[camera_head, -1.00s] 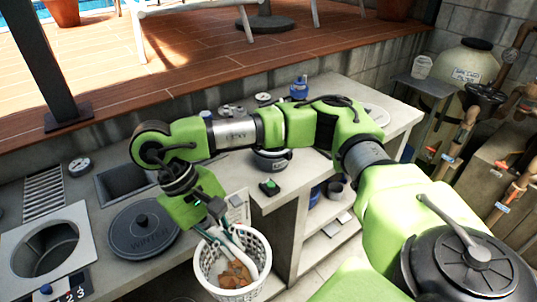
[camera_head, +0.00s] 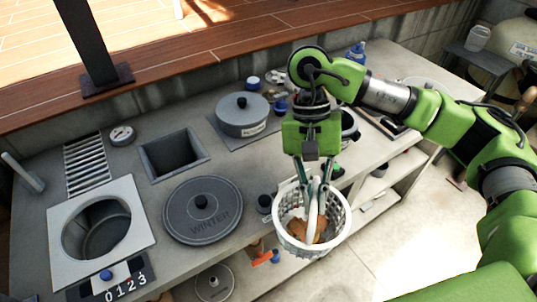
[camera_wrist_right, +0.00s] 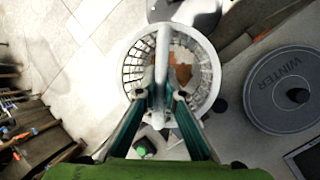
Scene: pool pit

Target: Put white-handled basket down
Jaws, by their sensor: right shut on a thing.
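The white slatted basket (camera_head: 335,238) hangs from my right gripper (camera_head: 315,178) in the head view. Brown leaves (camera_head: 301,232) lie inside it. My right gripper is shut on the basket's white handle (camera_head: 313,212). In the right wrist view the basket (camera_wrist_right: 207,62) is below the gripper (camera_wrist_right: 161,98), with the handle (camera_wrist_right: 162,62) between the fingers. The basket is beside the counter's front edge, with pale floor beyond it. I cannot tell its exact height. My left gripper is not in view.
The grey counter (camera_head: 165,180) holds the round WINTER lid (camera_head: 190,222), left of the basket, and a grey lidded pot (camera_head: 243,125) behind. It has a round opening (camera_head: 100,235) and a square basin (camera_head: 172,153). Open pale floor (camera_head: 400,235) lies right of the basket.

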